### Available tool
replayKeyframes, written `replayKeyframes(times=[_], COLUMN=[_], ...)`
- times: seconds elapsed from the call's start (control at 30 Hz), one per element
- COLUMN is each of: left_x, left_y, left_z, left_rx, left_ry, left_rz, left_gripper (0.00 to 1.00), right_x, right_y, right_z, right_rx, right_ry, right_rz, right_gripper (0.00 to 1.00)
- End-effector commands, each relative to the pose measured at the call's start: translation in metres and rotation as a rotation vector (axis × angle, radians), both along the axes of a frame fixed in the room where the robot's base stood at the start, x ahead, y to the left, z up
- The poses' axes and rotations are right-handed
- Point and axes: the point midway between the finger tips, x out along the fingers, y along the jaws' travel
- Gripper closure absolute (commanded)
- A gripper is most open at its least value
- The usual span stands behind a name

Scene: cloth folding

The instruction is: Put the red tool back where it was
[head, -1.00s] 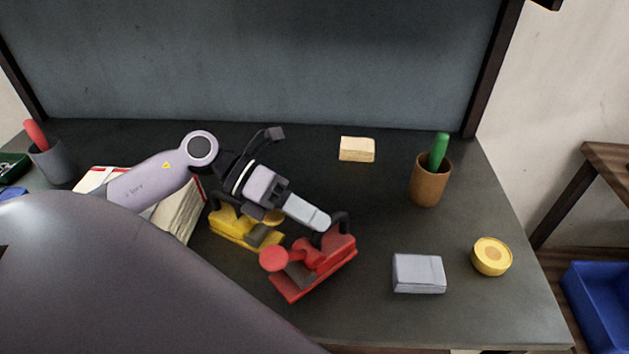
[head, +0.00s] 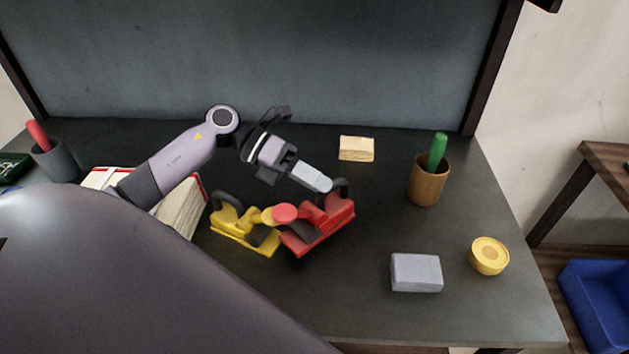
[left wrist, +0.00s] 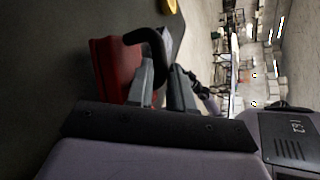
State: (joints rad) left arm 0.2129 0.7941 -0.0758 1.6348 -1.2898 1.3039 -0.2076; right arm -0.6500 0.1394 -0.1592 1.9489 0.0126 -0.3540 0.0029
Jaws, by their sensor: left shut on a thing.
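The red tool (head: 322,227) is a hand plane with a round front knob and a dark rear handle. It is tilted in the head view, near the middle of the dark table, just right of a yellow plane. My left gripper (head: 328,187) is shut on its dark rear handle. In the left wrist view the red body (left wrist: 112,68) and the dark curved handle (left wrist: 150,42) show at the fingers (left wrist: 158,82). Whether the tool touches the table or the yellow plane is hard to tell. My right gripper is not in view.
The yellow plane (head: 240,232) is close on the left, beside a thick book (head: 182,212). A grey block (head: 416,272), a yellow round tin (head: 488,256), a brown cup (head: 428,182) and a cream block (head: 356,149) stand to the right and back. The front middle table is clear.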

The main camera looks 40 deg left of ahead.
Motion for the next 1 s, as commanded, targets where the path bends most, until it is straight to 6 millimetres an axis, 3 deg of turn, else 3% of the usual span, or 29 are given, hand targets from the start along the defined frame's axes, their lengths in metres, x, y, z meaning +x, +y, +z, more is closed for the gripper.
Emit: replayKeyframes(times=[0.93,0.97,1.0], left_x=[-0.001,-0.002,-0.002], left_y=[-0.001,0.0,0.0], left_z=[-0.017,-0.02,-0.02], left_rx=[-0.004,0.002,0.001], left_ry=[-0.002,0.003,0.003], left_rz=[0.0,-0.001,-0.001], left_gripper=[1.0,0.69,0.56], right_x=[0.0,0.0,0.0], right_y=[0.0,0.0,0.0], right_z=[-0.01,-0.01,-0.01], right_rx=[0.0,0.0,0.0], right_ry=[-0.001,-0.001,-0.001], right_rz=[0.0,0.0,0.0], right_gripper=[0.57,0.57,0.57])
